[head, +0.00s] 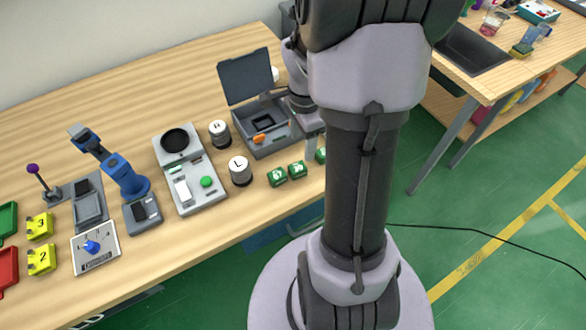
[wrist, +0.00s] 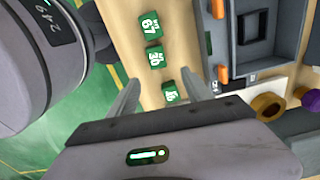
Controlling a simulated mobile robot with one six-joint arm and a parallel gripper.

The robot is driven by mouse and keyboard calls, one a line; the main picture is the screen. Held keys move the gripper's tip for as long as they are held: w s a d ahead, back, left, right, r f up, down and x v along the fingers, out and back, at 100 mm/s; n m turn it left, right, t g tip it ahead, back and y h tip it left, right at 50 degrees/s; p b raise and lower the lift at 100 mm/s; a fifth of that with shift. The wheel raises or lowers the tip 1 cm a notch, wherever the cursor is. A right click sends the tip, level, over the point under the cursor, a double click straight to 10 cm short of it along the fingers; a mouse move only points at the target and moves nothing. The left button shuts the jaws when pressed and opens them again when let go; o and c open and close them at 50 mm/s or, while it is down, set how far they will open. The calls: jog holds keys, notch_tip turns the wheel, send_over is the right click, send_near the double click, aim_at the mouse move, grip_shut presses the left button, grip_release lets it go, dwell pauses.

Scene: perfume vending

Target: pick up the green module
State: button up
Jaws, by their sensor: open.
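Several small green modules with white markings lie in a row on the wooden table. In the wrist view they are a far one (wrist: 152,27), a middle one (wrist: 156,57) and a near one (wrist: 170,92). In the head view two show plainly, a left one (head: 277,177) and a middle one (head: 298,169); the third (head: 320,156) is partly hidden by my arm. My gripper (wrist: 160,78) is open, its fingers apart on either side of the near module in the wrist view. I cannot tell its height above it.
A grey open-lidded box (head: 262,132) with orange latches stands just behind the modules. White cylinders marked L (head: 240,171) and R (head: 219,133) stand left of it. A grey device (head: 190,175) is further left. The table's front edge is close to the modules.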

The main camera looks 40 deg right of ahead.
jog(key=b, duration=0.1)
send_over(297, 167)
jog(key=d, duration=0.1)
jog(key=f, duration=0.4)
jog(key=shift+d, duration=0.2)
jog(key=f+b, duration=0.1)
jog(key=f, duration=0.1)
jog(key=a+f+b, duration=0.1)
jog(key=f, duration=0.1)
jog(key=shift+a+f+b, duration=0.2)
jog(key=shift+f+b, duration=0.1)
jog(key=shift+b, duration=0.1)
jog(key=shift+f, duration=0.25)
jog(key=shift+d+r, duration=0.1)
jog(key=shift+r, duration=0.05)
jog(key=shift+c, duration=0.2)
grip_shut()
